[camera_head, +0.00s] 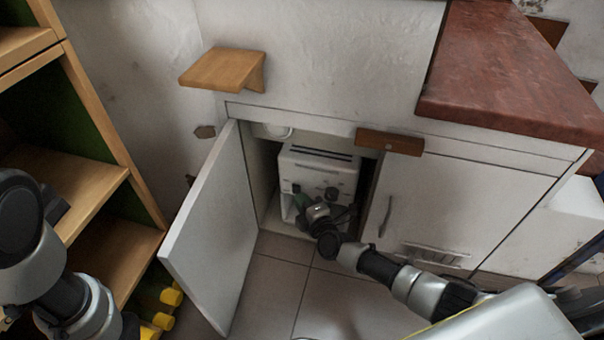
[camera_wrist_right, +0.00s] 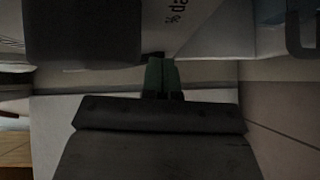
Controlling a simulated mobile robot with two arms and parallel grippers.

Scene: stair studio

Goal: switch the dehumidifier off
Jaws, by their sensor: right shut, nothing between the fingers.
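The dehumidifier (camera_head: 318,166) is a white box with dark slots on top, standing inside the open cabinet. Small dark knobs or buttons show on its front, but their setting is too small to read. My right gripper (camera_head: 300,203) is shut and empty, low at the front of the dehumidifier. In the right wrist view, its shut green-dark fingertips (camera_wrist_right: 160,62) are close to the dehumidifier's white face (camera_wrist_right: 205,25), which carries sideways print and a dark block at its left. I cannot tell whether they touch. My left arm shows at the left, its gripper out of view.
The cabinet door (camera_head: 215,225) stands open left of the opening. A closed door (camera_head: 440,205) with a handle is on the right. A wooden shelf unit (camera_head: 95,205) and yellow dumbbell-like objects (camera_head: 165,307) are at the left. The tiled floor (camera_head: 272,285) before the cabinet is clear.

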